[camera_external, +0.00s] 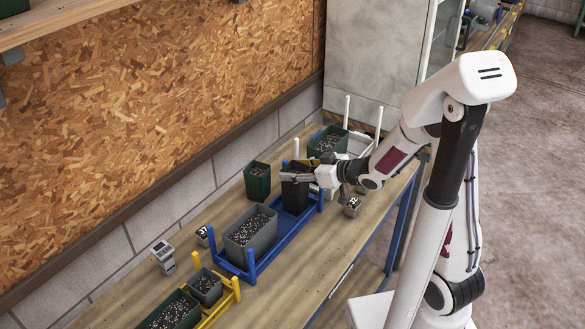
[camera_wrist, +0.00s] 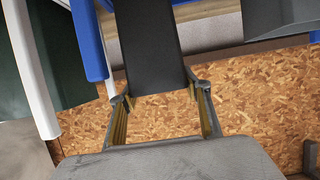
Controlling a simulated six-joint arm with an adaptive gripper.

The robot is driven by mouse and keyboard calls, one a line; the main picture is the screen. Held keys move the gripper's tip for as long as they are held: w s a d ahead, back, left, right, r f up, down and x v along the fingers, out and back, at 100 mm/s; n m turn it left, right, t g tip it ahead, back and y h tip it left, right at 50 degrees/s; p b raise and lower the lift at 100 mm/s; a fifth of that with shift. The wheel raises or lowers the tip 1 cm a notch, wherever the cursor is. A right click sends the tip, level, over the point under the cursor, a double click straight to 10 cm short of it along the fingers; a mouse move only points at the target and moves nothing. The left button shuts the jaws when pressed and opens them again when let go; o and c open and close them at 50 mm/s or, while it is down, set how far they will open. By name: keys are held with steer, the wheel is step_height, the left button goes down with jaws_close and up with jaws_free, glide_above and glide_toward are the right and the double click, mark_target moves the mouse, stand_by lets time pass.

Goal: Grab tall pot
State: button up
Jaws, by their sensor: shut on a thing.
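The tall pot (camera_external: 296,196) is a dark, narrow, upright pot at the far end of the blue tray (camera_external: 278,243) in the external view. My gripper (camera_external: 297,175) reaches it from the right and is shut on it near its rim. In the wrist view the tall pot (camera_wrist: 150,45) shows as a dark panel between the two fingers of my gripper (camera_wrist: 160,103). The pot's lower end is partly hidden by the tray, and I cannot tell whether it rests on the tray.
A wide grey pot (camera_external: 250,236) fills the near end of the blue tray. A dark green pot (camera_external: 257,183) stands left of it. A white rack with a green pot (camera_external: 327,143) is behind. Small meters (camera_external: 351,206) and a yellow tray (camera_external: 218,309) stand nearby. The bench's right front is clear.

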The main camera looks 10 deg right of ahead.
steer(key=shift+r, duration=0.15)
step_height(320, 180, up, 18)
stand_by(1.2)
stand_by(0.7)
